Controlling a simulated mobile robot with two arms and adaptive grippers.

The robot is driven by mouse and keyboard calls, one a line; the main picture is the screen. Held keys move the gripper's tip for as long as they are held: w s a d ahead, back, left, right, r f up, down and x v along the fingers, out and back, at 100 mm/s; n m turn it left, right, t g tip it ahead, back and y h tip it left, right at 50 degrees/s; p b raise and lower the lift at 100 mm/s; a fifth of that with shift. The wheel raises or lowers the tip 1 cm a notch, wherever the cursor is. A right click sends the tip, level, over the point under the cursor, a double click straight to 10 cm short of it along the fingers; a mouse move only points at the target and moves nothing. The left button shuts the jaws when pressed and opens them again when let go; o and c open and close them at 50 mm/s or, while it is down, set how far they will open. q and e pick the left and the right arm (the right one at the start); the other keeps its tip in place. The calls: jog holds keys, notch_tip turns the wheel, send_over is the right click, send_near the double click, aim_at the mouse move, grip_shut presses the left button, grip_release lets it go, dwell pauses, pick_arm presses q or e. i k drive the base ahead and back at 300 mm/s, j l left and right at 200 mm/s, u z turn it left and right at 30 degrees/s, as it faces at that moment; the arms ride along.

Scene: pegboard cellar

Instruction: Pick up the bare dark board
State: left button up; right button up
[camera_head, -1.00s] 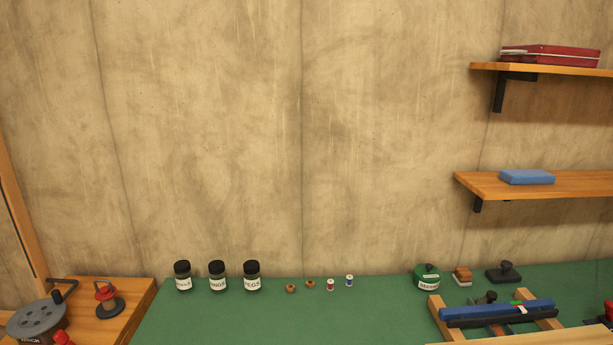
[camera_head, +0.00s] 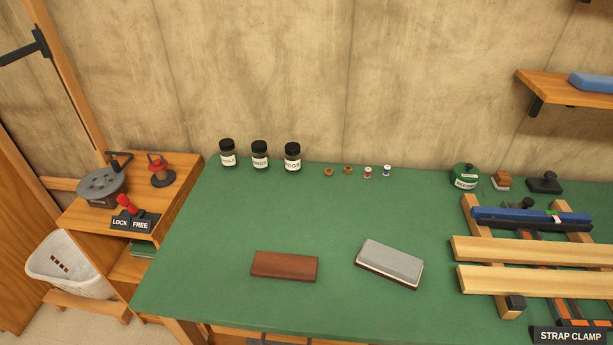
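A bare dark reddish-brown board (camera_head: 284,265) lies flat on the green bench top (camera_head: 215,215), left of the middle of its near half. Nothing rests on it and it touches no other object. To its right, a clear gap apart, a grey-topped block (camera_head: 390,262) with a pale and brown edge lies at a slant. Neither of my grippers shows in the head view.
Light wooden bars (camera_head: 530,252) in a strap clamp fill the bench's right side. Labelled jars (camera_head: 260,155), small spools (camera_head: 368,172) and a green tin (camera_head: 465,177) stand along the back. A side shelf with a LOCK/FREE lever (camera_head: 128,206) stands left.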

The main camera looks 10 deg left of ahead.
aim_at(266, 263)
jog(key=k+l, duration=0.1)
jog(key=l, duration=0.35)
jog(key=l+u, duration=0.15)
jog(key=l, duration=0.25)
jog(key=k+l, duration=0.15)
jog(key=l, duration=0.25)
jog(key=l+u, duration=0.05)
